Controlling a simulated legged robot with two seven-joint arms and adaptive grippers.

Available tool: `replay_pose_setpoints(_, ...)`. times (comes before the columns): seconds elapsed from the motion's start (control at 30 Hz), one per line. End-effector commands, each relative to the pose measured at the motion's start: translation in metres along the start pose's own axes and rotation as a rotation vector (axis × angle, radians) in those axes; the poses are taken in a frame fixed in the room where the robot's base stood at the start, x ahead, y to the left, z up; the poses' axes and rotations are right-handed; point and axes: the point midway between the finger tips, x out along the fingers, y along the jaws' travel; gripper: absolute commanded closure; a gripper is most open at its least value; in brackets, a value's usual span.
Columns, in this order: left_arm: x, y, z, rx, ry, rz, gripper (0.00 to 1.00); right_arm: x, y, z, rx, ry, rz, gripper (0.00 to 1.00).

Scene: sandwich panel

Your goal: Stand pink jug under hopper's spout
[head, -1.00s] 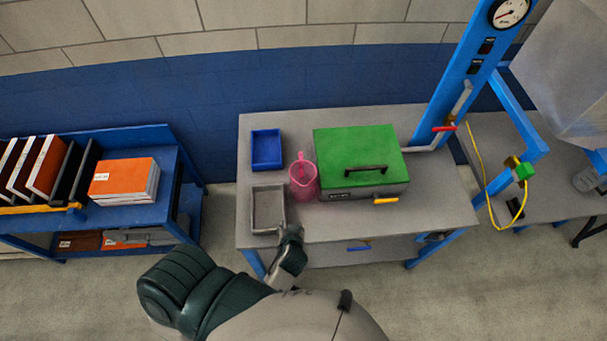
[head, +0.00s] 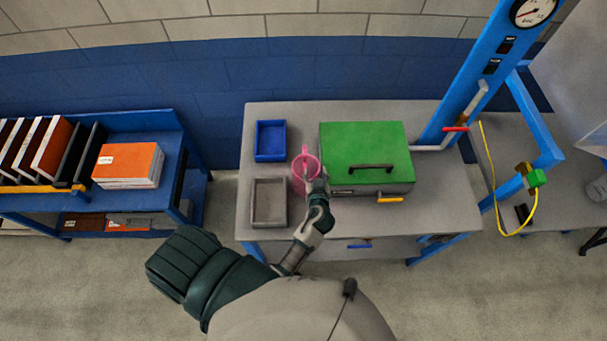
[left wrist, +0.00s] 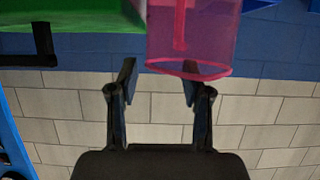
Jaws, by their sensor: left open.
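The pink jug (head: 302,176) stands upright on the grey table (head: 420,215), just left of the green-lidded box. My left gripper (head: 316,182) is at the jug's near side and hides part of it. In the left wrist view the picture is inverted and the jug (left wrist: 190,40) shows with its rim downward. There the left gripper (left wrist: 158,80) is open, its fingertips close to the jug; I cannot tell whether they touch it. A large pale translucent container (head: 575,75) at the upper right may be the hopper; its spout is not clear. My right gripper is not in view.
A blue tray (head: 270,140) and a grey tray (head: 256,203) lie left of the jug. The green-lidded box (head: 365,150) is close on its right. A blue post (head: 480,80) with a gauge and a yellow hose (head: 485,165) stand farther right.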

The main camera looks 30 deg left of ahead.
Motion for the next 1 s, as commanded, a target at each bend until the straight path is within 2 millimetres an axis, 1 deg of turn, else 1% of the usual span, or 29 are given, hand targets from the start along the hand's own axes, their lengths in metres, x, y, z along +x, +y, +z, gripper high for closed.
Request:
replay_pose_setpoints(0.17,0.011,0.002,0.000,0.003,0.002,-0.001,0.51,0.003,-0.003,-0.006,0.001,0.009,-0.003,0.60)
replay_pose_setpoints(0.4,0.053,0.000,0.001,0.002,0.001,0.000,0.51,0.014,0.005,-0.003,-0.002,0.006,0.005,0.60)
replay_pose_setpoints(0.5,0.063,-0.002,0.001,-0.001,-0.002,0.000,0.51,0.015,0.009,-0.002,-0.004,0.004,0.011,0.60)
replay_pose_setpoints(0.6,0.066,-0.004,0.002,-0.001,-0.006,0.000,0.51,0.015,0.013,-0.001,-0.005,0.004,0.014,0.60)
replay_pose_setpoints(0.77,0.066,-0.004,0.004,0.000,-0.009,-0.002,0.51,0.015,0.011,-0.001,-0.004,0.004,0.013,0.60)
replay_pose_setpoints(0.8,0.065,-0.003,0.004,0.000,-0.009,-0.002,0.63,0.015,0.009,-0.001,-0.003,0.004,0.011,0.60)
replay_pose_setpoints(0.87,0.064,-0.003,0.004,0.000,-0.009,-0.002,0.78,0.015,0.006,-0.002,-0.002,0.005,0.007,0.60)
replay_pose_setpoints(0.9,0.064,-0.002,0.004,0.001,-0.009,-0.002,0.88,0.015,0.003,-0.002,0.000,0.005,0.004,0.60)
replay_pose_setpoints(0.93,0.064,-0.002,0.004,0.001,-0.009,-0.002,0.95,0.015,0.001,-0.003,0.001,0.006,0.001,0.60)
replay_pose_setpoints(0.97,0.064,-0.001,0.004,0.001,-0.009,-0.002,1.00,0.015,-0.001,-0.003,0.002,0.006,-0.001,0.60)
replay_pose_setpoints(1.0,0.064,-0.001,0.005,0.001,-0.010,-0.002,1.00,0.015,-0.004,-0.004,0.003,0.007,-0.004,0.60)
